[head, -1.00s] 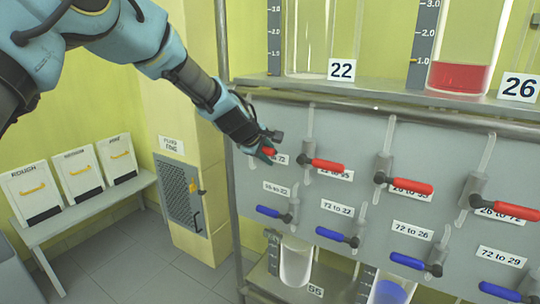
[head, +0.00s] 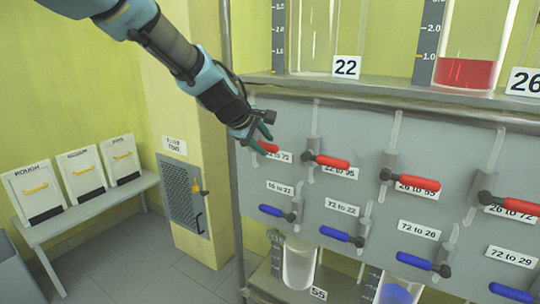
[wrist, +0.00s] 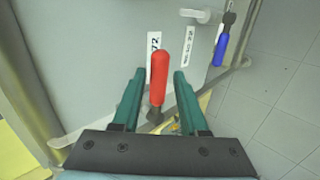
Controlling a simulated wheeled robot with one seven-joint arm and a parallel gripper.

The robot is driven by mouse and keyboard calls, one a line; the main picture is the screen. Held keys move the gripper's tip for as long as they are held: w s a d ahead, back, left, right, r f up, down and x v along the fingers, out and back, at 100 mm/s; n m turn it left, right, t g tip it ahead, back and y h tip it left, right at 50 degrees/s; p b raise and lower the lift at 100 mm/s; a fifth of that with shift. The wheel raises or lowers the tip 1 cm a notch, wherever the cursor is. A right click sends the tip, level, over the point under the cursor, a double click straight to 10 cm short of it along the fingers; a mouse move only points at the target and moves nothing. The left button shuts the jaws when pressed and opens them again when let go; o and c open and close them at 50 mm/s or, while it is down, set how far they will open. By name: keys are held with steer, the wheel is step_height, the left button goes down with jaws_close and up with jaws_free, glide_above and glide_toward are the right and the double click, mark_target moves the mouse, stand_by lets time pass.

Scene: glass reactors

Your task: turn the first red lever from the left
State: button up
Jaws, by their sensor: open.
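The first red lever from the left (head: 268,147) is on the grey panel's left end, partly hidden by my gripper (head: 260,136) in the head view. In the wrist view the red lever (wrist: 159,72) shows between the two green fingers of my gripper (wrist: 158,76). The fingers are apart, with a gap on each side of the handle. I cannot tell how deep the handle sits between them. A label beside it is partly covered.
More red levers (head: 326,161) continue to the right, with blue levers (head: 276,211) in a row below. A metal post (head: 230,130) stands just left of the panel. Glass vessels stand on the shelf above.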

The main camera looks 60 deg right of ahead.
steer(key=shift+b+v, duration=0.4)
steer(key=shift+v, duration=1.65)
steer(key=shift+w, duration=0.1)
steer(key=w+a+f+t+y, duration=0.1)
steer(key=w+a+f+y, duration=0.1)
steer(key=w+a, duration=0.7)
steer(key=w+a+f+t+y, duration=0.1)
steer(key=w+a+f, duration=0.3)
steer(key=a, duration=0.8)
steer(key=w+a+f+t+y, duration=0.1)
steer(key=w+a+y, duration=0.1)
steer(key=w+a, duration=0.8)
steer(key=s+a+f+y, duration=0.2)
steer(key=s+a, duration=0.2)
steer(key=a, duration=1.2)
steer(key=s+a+f+m+g+y, duration=0.1)
steer(key=s+a+f, duration=0.2)
steer(key=a, duration=1.3)
steer(key=shift+s+f+y, duration=0.35)
steer(key=shift+s+y, duration=0.05)
steer(key=shift+s, duration=0.2)
